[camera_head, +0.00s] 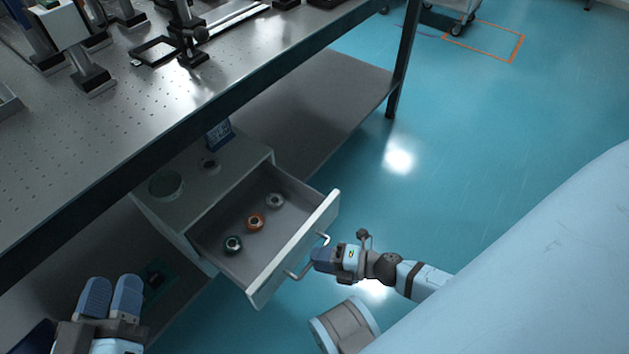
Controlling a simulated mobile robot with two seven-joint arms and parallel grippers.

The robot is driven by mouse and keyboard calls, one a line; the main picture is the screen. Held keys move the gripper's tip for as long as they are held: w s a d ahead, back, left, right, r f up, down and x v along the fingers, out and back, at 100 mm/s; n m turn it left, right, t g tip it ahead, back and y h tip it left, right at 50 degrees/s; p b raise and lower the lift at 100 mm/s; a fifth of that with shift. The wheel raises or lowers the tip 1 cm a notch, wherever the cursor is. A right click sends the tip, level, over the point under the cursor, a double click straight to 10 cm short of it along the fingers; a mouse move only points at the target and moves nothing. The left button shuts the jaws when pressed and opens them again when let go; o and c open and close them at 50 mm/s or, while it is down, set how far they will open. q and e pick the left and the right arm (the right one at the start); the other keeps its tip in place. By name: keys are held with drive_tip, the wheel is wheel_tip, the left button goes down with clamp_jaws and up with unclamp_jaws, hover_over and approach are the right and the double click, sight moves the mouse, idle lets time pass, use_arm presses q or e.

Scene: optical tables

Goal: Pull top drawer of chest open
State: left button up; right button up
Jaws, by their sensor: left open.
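The grey chest (173,222) stands on the shelf under the optical table. Its top drawer (299,250) is pulled well out, and I see into it from above. Three round ring-like parts lie inside in a row: a dark teal one (233,244), an orange one (255,221) and a grey one (275,201). A metal bar handle (295,275) is on the drawer front. My left gripper (110,294) is open and empty at the lower left, apart from the chest.
The perforated optical table (235,75) with mounted equipment overhangs the chest. A small blue box (219,134) and round items sit on the chest top. The table leg (404,60) stands at the back.

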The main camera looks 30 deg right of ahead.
use_arm(q)
drive_tip(key=r+p, duration=0.1)
drive_tip(key=r, duration=0.1)
drive_tip(key=r+t+p, duration=0.1)
drive_tip(key=shift+s+a+r+t, duration=0.2)
drive_tip(key=shift+r+t, duration=0.1)
drive_tip(key=shift+r, duration=0.1)
use_arm(e)
drive_tip(key=v, duration=1.2)
drive_tip(key=shift+r, duration=0.15)
